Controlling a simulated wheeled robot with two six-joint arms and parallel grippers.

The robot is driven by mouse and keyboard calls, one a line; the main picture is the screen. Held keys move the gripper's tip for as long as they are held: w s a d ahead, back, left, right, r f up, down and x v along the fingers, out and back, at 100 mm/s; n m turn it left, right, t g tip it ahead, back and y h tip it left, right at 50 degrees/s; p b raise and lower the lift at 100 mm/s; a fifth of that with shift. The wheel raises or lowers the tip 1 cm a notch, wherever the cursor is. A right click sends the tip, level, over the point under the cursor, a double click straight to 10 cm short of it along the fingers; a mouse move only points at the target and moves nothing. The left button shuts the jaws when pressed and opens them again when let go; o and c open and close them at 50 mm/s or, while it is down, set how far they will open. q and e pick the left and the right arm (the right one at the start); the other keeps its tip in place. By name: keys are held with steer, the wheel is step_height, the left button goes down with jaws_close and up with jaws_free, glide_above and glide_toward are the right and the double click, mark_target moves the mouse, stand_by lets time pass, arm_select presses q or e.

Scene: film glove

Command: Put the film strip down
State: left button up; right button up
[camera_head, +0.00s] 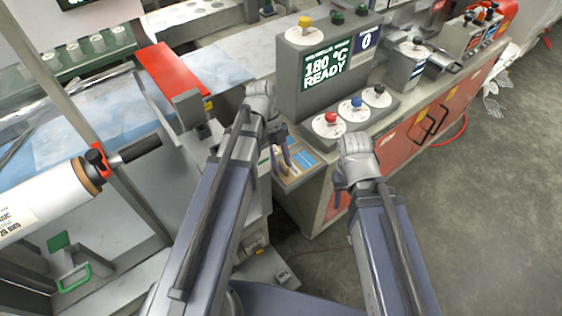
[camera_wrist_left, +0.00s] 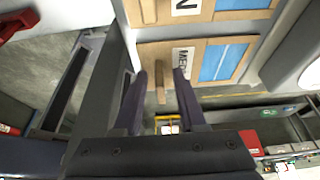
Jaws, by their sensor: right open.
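My left gripper (camera_head: 283,152) is over a cardboard tray (camera_head: 287,181) with blue panels, at the end of the machine bench. In the left wrist view its two dark fingers (camera_wrist_left: 161,72) are apart. A short tan bar (camera_wrist_left: 160,84) shows between them, with a gap on each side. Below are cardboard sections with blue panels (camera_wrist_left: 223,62), one labelled as medium. I cannot pick out a separate film strip for sure. My right gripper (camera_head: 339,181) is open to the right of the tray, partly hidden by its own wrist.
A grey control box (camera_head: 297,97) reads "180 °C READY". Red, blue and black knobs (camera_head: 331,118) stand before it. A white roll (camera_head: 45,203) and bluish film sheet (camera_head: 95,125) lie at left.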

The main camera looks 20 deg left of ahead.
arm_select(q)
steer(key=shift+r, duration=0.1)
steer(key=p+v, duration=1.2)
steer(key=s+d+n, duration=0.1)
steer(key=d+n, duration=0.1)
steer(key=n, duration=0.1)
steer(key=s+d+n+y, duration=0.1)
steer(key=s+d+n, duration=0.1)
steer(key=n, duration=0.1)
steer(key=s+d+f+n+y, duration=0.1)
steer(key=d+n, duration=0.1)
steer(key=n, duration=0.1)
steer(key=shift+s+d+t+b, duration=0.3)
steer(key=shift+s+b, duration=0.05)
steer(key=s+d+n+t+y, duration=0.2)
steer(key=s+d+n, duration=0.3)
steer(key=n, duration=0.7)
steer(key=shift+d+f+n+y, duration=0.25)
steer(key=shift+n+y, duration=0.15)
steer(key=shift+y, duration=0.1)
steer(key=shift+s, duration=0.1)
